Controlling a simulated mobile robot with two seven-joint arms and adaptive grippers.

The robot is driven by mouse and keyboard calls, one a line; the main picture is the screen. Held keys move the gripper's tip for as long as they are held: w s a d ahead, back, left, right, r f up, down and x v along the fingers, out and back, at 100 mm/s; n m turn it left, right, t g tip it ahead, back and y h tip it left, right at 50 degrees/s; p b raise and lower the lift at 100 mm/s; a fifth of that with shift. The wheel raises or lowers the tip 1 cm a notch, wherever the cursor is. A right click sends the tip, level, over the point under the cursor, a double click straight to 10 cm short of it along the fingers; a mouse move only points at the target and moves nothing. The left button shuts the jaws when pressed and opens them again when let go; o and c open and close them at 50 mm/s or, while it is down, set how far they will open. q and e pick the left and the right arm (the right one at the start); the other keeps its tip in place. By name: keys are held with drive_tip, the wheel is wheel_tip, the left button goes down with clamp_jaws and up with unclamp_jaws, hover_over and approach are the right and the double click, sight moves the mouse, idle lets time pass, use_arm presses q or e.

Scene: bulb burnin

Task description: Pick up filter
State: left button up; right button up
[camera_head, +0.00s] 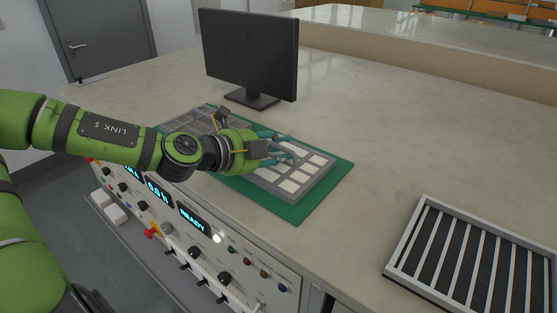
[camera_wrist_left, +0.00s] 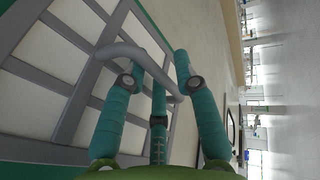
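A grey gridded panel (camera_head: 318,180) with pale square cells lies flat on a green mat (camera_head: 335,196) on the counter. A grey slatted frame (camera_head: 428,226) with dark gaps lies at the right; no label tells me which of the two is the filter. My left gripper (camera_head: 277,147) is over the right half of the gridded panel. In the left wrist view its teal fingers (camera_wrist_left: 160,72) are apart, around a curved grey handle (camera_wrist_left: 117,50) on the panel. I cannot tell whether they touch it. My right gripper is not in view.
A black monitor (camera_head: 250,55) stands behind the panel. A control front (camera_head: 190,235) with knobs and lit displays runs along the counter's near side. The counter (camera_head: 400,130) is clear between the mat and the slatted frame.

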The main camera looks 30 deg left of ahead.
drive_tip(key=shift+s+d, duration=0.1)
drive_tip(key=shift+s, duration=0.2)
use_arm(q)
clamp_jaws()
drive_tip(key=shift+w+r, duration=0.1)
drive_tip(key=shift+r, duration=0.45)
wheel_tip(320, 180, up, 3)
drive_tip(key=shift+d+r+b, duration=0.1)
drive_tip(key=shift+d+b, duration=0.05)
drive_tip(key=shift+b, duration=0.6)
drive_tip(key=w+d+r+b, duration=0.2)
drive_tip(key=d+r, duration=0.4)
drive_tip(key=d, duration=0.5)
drive_tip(key=shift+d+r+b, duration=0.15)
drive_tip(key=shift+r+b, duration=0.2)
drive_tip(key=shift+b, duration=0.15)
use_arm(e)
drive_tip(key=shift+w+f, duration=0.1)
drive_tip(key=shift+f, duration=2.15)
